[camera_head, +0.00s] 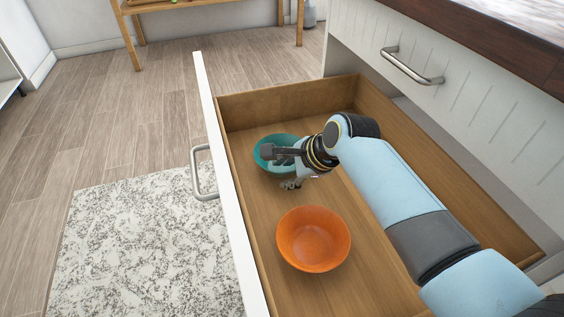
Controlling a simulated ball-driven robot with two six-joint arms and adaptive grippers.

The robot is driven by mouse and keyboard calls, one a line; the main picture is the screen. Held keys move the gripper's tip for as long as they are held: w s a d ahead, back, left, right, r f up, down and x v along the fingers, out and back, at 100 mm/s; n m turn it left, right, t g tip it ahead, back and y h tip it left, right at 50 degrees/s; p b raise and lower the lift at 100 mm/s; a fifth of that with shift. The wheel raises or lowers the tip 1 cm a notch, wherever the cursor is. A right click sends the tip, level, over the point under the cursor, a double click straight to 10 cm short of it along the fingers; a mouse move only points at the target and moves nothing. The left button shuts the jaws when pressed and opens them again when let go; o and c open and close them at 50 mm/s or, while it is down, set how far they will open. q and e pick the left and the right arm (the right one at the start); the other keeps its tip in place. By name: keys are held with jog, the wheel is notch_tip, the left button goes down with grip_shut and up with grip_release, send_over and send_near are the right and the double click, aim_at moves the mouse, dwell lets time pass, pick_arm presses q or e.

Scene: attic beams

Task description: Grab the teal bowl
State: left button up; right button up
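The teal bowl (264,163) sits upright in the far part of the open wooden drawer. My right gripper (280,168) is at the bowl's near right side, with its fingers spread apart. One dark finger reaches over the bowl, and the other is lower, by the bowl's near edge. The gripper hides part of the bowl's right side. I cannot tell whether a finger touches the rim. My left gripper is not in view.
An orange bowl (313,239) stands nearer in the same drawer (290,103). The drawer's white front (222,170) with a metal handle (203,172) is on the left. A closed drawer with a handle (411,66) is above right. A speckled rug (140,245) lies on the floor.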

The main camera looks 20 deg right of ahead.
jog(key=shift+c, duration=0.4)
grip_shut()
jog(key=shift+r, duration=0.15)
